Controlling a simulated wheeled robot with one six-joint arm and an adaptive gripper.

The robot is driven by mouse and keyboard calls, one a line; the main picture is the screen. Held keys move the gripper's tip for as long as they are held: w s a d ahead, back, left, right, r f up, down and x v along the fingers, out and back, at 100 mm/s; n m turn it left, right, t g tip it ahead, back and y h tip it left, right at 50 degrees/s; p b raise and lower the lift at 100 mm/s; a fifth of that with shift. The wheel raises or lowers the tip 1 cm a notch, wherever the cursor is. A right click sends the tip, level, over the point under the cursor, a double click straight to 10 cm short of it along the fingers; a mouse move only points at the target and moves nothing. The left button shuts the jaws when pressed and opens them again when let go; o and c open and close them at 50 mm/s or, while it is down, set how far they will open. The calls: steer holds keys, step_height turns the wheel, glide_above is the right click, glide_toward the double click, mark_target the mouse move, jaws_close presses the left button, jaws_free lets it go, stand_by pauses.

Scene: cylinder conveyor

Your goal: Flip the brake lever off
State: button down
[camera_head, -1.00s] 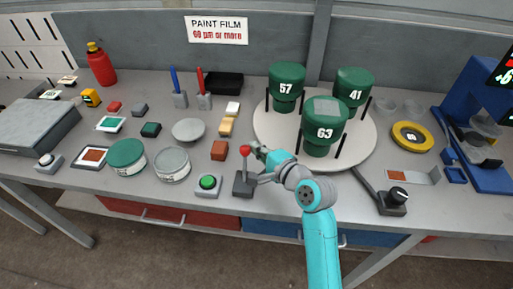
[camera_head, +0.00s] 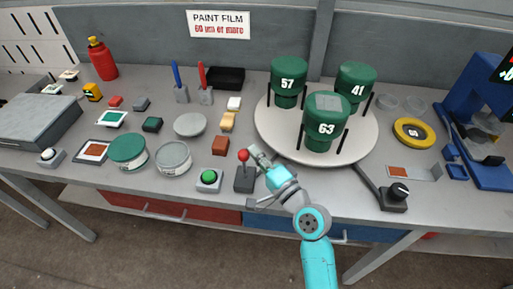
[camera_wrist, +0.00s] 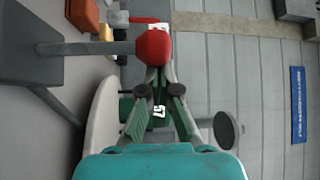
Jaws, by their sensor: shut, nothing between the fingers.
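The brake lever has a red ball knob (camera_head: 243,156) on a thin stem above a dark grey base (camera_head: 244,181) near the front edge of the bench. In the wrist view the red knob (camera_wrist: 153,47) is large and close, just beyond the fingertips, with its stem running left to the base. My gripper (camera_head: 255,153) is just right of the knob in the head view. Its fingers (camera_wrist: 160,84) converge and are shut with nothing between them. Whether they touch the knob I cannot tell.
A green button (camera_head: 208,177) is left of the lever. A turntable (camera_head: 268,132) with green cans numbered 57, 41 and 63 stands to the right. A black knob box (camera_head: 395,195) is farther right. A brown block (camera_head: 220,145) lies behind the lever.

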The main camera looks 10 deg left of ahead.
steer(key=shift+n+y, duration=0.3)
steer(key=shift+s+f, duration=0.15)
steer(key=shift+s, duration=0.9)
steer(key=shift+s+f, duration=0.15)
steer(key=shift+s, duration=0.85)
steer(key=shift+s+f, duration=0.15)
steer(key=shift+s, duration=0.15)
steer(key=shift+s+a+f, duration=0.1)
steer(key=shift+a, duration=0.05)
